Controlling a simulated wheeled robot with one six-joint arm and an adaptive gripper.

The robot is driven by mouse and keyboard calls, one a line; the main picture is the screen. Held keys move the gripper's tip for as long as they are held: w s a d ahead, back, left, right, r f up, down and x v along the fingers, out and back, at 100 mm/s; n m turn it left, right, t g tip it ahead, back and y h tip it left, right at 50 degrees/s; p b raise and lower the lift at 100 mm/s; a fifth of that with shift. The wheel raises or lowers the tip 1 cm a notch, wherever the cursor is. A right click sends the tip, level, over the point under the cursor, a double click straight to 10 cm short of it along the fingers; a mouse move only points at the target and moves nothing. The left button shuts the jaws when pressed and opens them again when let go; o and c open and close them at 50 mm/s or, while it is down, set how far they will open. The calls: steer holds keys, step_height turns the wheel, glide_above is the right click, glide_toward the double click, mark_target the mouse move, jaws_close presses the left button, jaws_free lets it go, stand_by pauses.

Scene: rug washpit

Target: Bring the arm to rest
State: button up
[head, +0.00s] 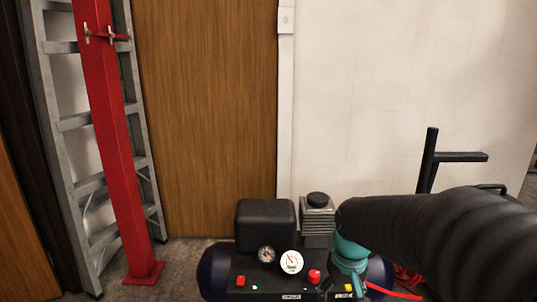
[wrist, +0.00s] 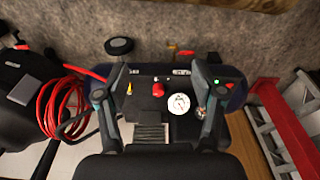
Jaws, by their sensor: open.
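My gripper (wrist: 162,72) is open and empty in the wrist view, its two dark fingers spread wide to left and right. Between and beyond them is the air compressor (wrist: 152,103), with a black panel, a red knob and a white gauge. In the head view the compressor (head: 243,268) stands at the bottom centre with a dark blue tank. My arm (head: 440,240) reaches in from the right in a black sleeve, with a teal joint (head: 350,255) in front of the compressor's right side. The gripper itself cannot be made out in the head view.
A grey ladder (head: 86,184) and a red post (head: 112,150) stand at the left, before a wooden door (head: 205,110). A coiled red hose (wrist: 62,108) lies left in the wrist view. A black bar frame (head: 430,160) rises at the right. The upper wall is clear.

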steer(key=s+r+t, duration=0.2)
steer(key=s+r, duration=0.1)
steer(key=s, duration=0.4)
steer(key=s+r+t, duration=0.2)
steer(key=s+r, duration=0.2)
steer(key=s, duration=0.4)
steer(key=shift+m, duration=0.3)
steer(key=shift+f, duration=0.1)
